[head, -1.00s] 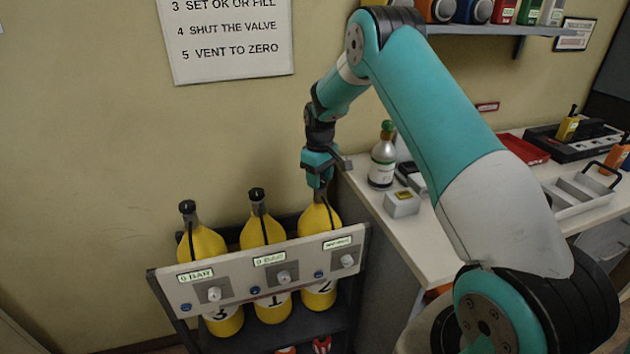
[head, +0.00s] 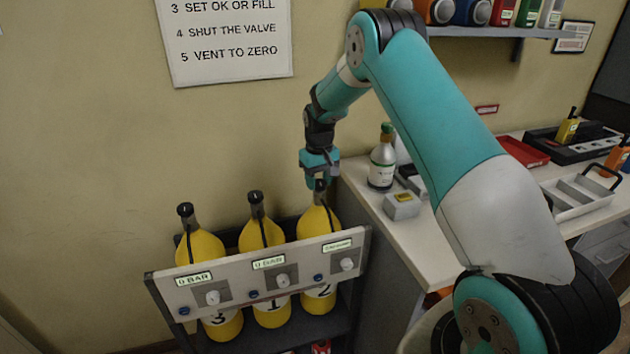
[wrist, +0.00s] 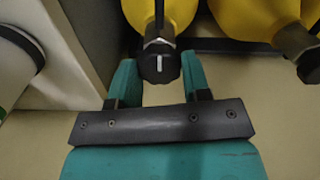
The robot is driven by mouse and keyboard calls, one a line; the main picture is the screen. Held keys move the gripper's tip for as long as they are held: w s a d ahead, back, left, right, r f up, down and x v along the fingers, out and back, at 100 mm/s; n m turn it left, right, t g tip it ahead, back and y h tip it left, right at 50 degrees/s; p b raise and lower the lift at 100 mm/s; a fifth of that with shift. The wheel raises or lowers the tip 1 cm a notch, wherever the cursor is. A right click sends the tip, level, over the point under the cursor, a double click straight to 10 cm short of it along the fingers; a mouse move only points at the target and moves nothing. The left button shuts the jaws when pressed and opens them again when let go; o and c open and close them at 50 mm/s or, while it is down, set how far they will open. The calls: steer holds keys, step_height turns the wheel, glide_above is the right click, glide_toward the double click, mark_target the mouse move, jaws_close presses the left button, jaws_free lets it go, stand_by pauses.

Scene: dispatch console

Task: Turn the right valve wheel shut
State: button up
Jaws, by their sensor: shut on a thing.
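Three yellow cylinders stand in a rack. The right cylinder (head: 317,222), marked 2, has my gripper (head: 320,182) straight above it, pointing down. The right valve wheel (wrist: 160,66) is a dark ribbed knob with a white line on its top, in the middle of the wrist view between my two teal fingers. My gripper is shut on this wheel; the fingers mostly hide it in the head view. The middle cylinder (head: 261,234) and left cylinder (head: 201,246) have bare black valve wheels.
The rack's front panel (head: 237,281) carries white knobs, blue buttons and small displays; two read 0 BAR, the right one is unreadable. A worktop (head: 372,200) with a bottle (head: 382,162) and a small grey box (head: 402,205) stands close on the right.

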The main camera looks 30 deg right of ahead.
mark_target(319, 182)
steer(key=shift+w+d+r, duration=0.1)
steer(key=shift+w+r, duration=0.05)
steer(key=shift+r, duration=0.1)
steer(key=o, duration=0.9)
steer(key=shift+f, duration=0.15)
step_height(319, 182, up, 17)
steer(key=b, duration=0.2)
steer(key=shift+r+b, duration=0.2)
steer(key=shift+b, duration=0.15)
